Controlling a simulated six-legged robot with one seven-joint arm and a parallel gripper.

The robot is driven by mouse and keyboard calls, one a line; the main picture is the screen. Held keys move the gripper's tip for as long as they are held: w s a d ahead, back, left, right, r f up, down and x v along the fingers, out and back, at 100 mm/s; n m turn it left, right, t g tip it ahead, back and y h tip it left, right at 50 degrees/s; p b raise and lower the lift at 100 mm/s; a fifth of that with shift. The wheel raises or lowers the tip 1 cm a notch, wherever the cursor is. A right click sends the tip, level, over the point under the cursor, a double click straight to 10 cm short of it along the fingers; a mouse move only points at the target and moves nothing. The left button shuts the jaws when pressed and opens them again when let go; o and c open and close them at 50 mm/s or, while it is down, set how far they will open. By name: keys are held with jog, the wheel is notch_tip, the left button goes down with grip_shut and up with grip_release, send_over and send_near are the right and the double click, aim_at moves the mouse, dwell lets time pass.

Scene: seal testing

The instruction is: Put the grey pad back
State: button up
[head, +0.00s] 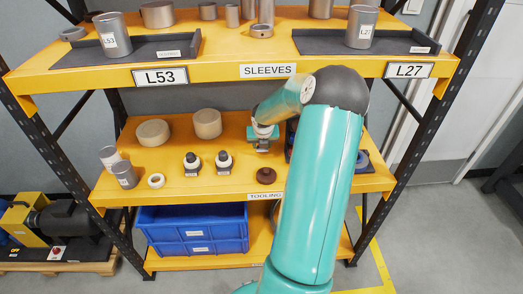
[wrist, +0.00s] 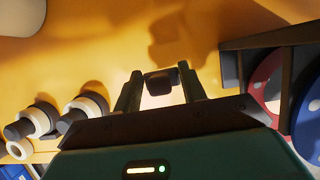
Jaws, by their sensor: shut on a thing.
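My gripper (wrist: 161,80) is shut on a small dark block, which looks like the grey pad (wrist: 160,84), held between the fingertips in the wrist view. The yellow-orange middle shelf (wrist: 100,55) lies beyond it, with dark shadows on it. In the head view my gripper (head: 263,138) is over the middle shelf (head: 215,183), towards its back and right of centre. The pad is too small there to make out clearly. I cannot tell whether it touches the shelf.
A dark rack (wrist: 228,70) with red and blue discs stands close right of my gripper. Two black-and-white tools (head: 192,163) (head: 224,162) stand to the left. A brown cone-shaped piece (head: 266,176) sits near the front edge. The upper shelf (head: 225,88) overhangs behind my arm.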

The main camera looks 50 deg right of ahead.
aim_at(261, 150)
jog(key=shift+w+f, duration=0.15)
jog(key=shift+f, duration=0.75)
jog(key=shift+w+f, duration=0.1)
jog(key=shift+f, duration=0.75)
jog(key=shift+f, duration=0.15)
jog(key=o, duration=0.9)
jog(key=shift+o, duration=0.2)
jog(key=v, duration=0.7)
jog(key=shift+r, duration=0.35)
